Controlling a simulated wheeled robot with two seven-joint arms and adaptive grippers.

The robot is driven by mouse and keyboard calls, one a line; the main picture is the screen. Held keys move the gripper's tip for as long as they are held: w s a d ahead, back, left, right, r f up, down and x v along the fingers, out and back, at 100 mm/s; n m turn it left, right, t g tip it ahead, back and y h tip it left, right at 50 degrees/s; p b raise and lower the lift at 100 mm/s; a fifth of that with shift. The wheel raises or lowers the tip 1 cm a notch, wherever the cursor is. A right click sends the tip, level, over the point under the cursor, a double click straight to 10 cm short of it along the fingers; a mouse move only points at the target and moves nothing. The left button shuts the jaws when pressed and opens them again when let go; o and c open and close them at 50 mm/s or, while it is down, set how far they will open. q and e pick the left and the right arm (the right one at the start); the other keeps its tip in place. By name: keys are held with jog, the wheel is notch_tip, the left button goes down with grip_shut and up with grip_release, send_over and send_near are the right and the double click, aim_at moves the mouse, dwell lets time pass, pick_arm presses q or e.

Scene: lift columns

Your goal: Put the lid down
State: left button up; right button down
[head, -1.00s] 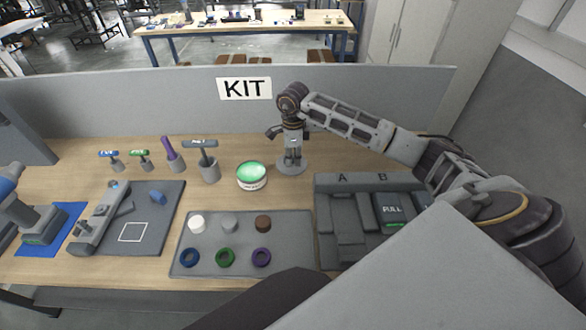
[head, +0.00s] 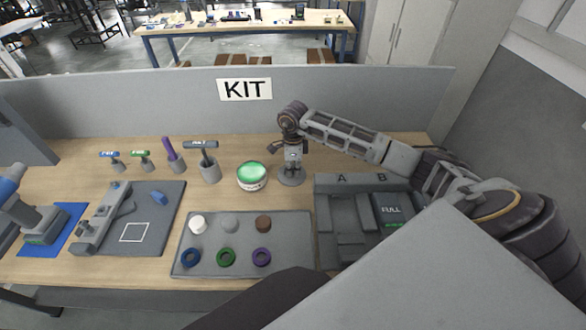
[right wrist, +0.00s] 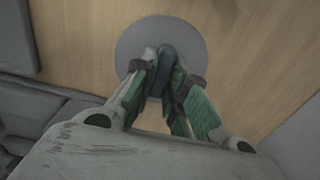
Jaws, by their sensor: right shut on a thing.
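The lid (head: 291,180) is a round grey disc with an upright knob, to the right of an open white tub (head: 253,186) with green contents. My right gripper (head: 292,165) points down over the lid and is shut on its knob. In the right wrist view the grey disc (right wrist: 197,42) shows flat over the wood, with the dark knob (right wrist: 166,62) between the green-sided fingers (right wrist: 163,80). The lid is at or just above the table top; I cannot tell if it touches. My left gripper is not in view.
A grey tray (head: 180,258) with pucks and rings lies in front. A grey A/B fixture (head: 330,215) stands at front right. Several tools in holders (head: 209,173) stand left of the tub. A grey partition (head: 350,95) runs behind. Bare wood surrounds the lid.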

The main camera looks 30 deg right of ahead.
aim_at(293, 169)
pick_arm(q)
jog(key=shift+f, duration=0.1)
pick_arm(e)
jog(key=shift+f, duration=0.2)
jog(key=c, duration=1.4)
grip_release()
jog(key=shift+c, duration=0.2)
jog(key=shift+r, duration=0.1)
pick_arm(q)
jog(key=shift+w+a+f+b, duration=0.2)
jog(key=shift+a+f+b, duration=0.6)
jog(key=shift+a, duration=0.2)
pick_arm(e)
notch_tip(293, 169, up, 12)
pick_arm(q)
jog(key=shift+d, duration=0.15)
